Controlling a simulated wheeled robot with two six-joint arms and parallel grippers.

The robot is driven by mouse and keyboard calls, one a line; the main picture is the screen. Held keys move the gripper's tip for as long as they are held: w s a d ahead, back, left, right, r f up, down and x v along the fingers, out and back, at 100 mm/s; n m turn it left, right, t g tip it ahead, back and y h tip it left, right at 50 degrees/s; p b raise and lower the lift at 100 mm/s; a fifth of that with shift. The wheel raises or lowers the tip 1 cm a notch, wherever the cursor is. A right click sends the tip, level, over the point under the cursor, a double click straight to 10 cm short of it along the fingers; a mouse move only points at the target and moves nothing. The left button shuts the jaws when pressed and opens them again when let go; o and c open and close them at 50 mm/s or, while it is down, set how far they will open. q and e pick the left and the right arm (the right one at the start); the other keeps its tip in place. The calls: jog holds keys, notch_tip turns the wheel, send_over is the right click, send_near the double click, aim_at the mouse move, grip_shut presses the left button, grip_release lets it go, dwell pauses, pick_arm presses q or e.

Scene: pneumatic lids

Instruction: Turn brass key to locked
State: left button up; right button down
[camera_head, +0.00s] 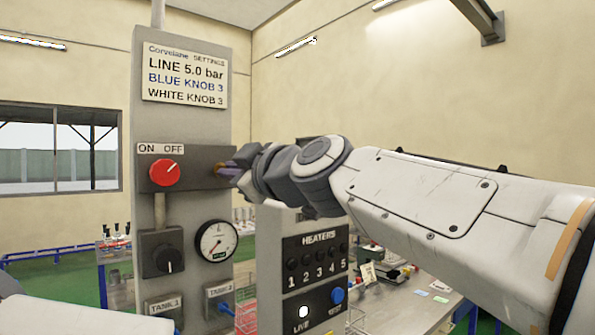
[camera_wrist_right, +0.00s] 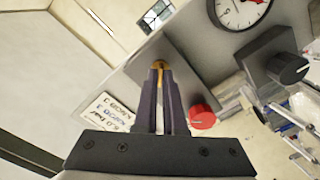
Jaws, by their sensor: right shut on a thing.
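The brass key (camera_wrist_right: 160,64) shows in the right wrist view as a small gold piece between my right fingertips, at the face of the grey panel (camera_head: 188,120). My right gripper (camera_wrist_right: 160,78) is shut on it. In the head view my right gripper (camera_head: 226,169) reaches in from the right, at the right end of the dark switch box beside the red knob (camera_head: 164,173). The fingers hide most of the key, and I cannot tell its turn angle or any lock marking. My left gripper is out of view.
A black knob (camera_head: 163,261) and a round gauge (camera_head: 216,240) sit below the red knob. A settings plate (camera_head: 185,75) is above. The heater box (camera_head: 316,270) stands close under my right wrist. A cluttered bench (camera_head: 400,312) is at lower right.

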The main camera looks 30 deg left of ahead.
jog(key=shift+m+b, duration=0.4)
jog(key=shift+m, duration=8.4)
jog(key=c, duration=1)
grip_release()
jog(key=b+v, duration=0.5)
jog(key=v, duration=0.5)
jog(key=shift+d, duration=0.25)
